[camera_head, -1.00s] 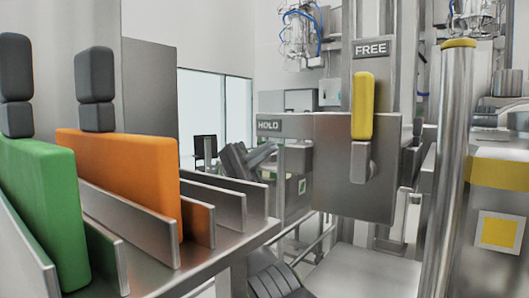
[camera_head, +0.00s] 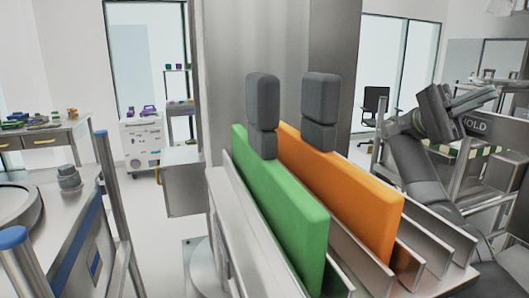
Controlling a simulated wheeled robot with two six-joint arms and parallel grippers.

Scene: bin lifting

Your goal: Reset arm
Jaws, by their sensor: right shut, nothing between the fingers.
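My right gripper (camera_head: 484,97) is at the right of the head view, on a dark grey arm that rises from the lower right. Its fingers point right and look shut, with nothing seen between them. My left gripper is out of view. A green board (camera_head: 285,215) and an orange board (camera_head: 345,195), each with a dark grey block handle on top, stand upright in a slotted metal rack. The right gripper is apart from both boards.
The metal rack (camera_head: 245,245) with its dividers fills the lower middle, before a grey column (camera_head: 255,50). At left are a round-topped machine (camera_head: 60,250) with blue-capped posts and a workbench (camera_head: 45,140) with small items. A white cart (camera_head: 142,143) and open floor lie behind.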

